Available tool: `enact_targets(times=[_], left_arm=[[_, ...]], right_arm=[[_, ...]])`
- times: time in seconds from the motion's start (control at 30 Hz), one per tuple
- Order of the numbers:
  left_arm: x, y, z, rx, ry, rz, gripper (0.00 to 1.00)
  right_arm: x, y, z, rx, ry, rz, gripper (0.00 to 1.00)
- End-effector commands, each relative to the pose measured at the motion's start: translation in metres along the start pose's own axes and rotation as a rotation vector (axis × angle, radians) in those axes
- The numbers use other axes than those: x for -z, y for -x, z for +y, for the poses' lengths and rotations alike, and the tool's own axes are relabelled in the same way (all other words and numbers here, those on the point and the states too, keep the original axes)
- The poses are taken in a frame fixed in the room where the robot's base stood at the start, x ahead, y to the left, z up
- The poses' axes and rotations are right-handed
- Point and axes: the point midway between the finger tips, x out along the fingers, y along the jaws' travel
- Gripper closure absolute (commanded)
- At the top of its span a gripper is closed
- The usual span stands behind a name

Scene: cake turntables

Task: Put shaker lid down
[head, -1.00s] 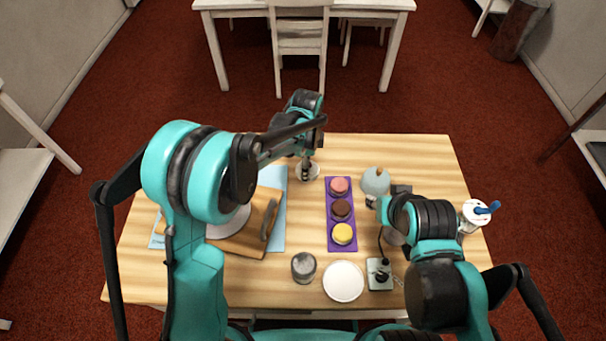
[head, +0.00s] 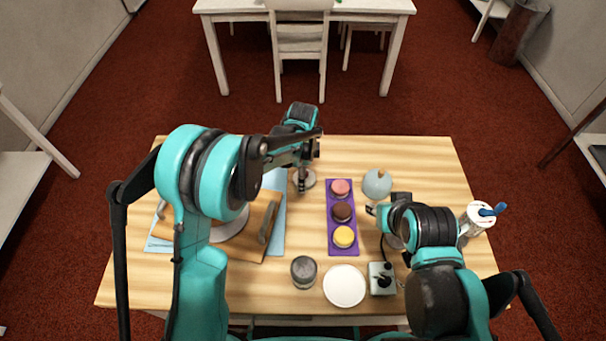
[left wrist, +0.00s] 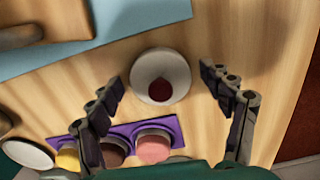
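A grey cylinder (head: 303,271), perhaps the shaker, stands upright at the table's front; I cannot tell whether its dark top is a lid. No separate shaker lid can be made out with certainty. My left gripper (head: 302,184) is above a small white round dish (head: 309,180) at the back. In the left wrist view the fingers (left wrist: 163,80) are spread and empty, with the dish (left wrist: 146,86) and its dark red centre below and between them. My right gripper (head: 372,211) is right of the purple tray, mostly hidden by its arm; its fingers and any held thing are unclear.
The purple tray (head: 331,250) holds three small cakes. A white plate (head: 344,286) and a small grey device (head: 381,278) are at the front. A pale blue dome (head: 377,184) and a white canister (head: 470,226) are right. A wooden board (head: 255,247) lies left on a blue mat.

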Motion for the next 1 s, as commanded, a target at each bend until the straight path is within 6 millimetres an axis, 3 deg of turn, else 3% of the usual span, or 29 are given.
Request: enact_targets(times=[0.37, 0.8, 1.0], left_arm=[[0.0, 0.007, 0.0, 0.0, 0.0, 0.0, 0.17], [0.0, 0.097, 0.0, 0.0, 0.0, 0.0, 0.17], [0.0, 0.12, 0.0, 0.0, 0.0, 0.0, 0.17]], right_arm=[[0.003, 0.004, 0.0, 0.0, 0.0, 0.0, 0.66], [0.021, 0.029, 0.0, 0.0, 0.0, 0.0, 0.66], [0.024, 0.033, 0.0, 0.0, 0.0, 0.0, 0.66]])
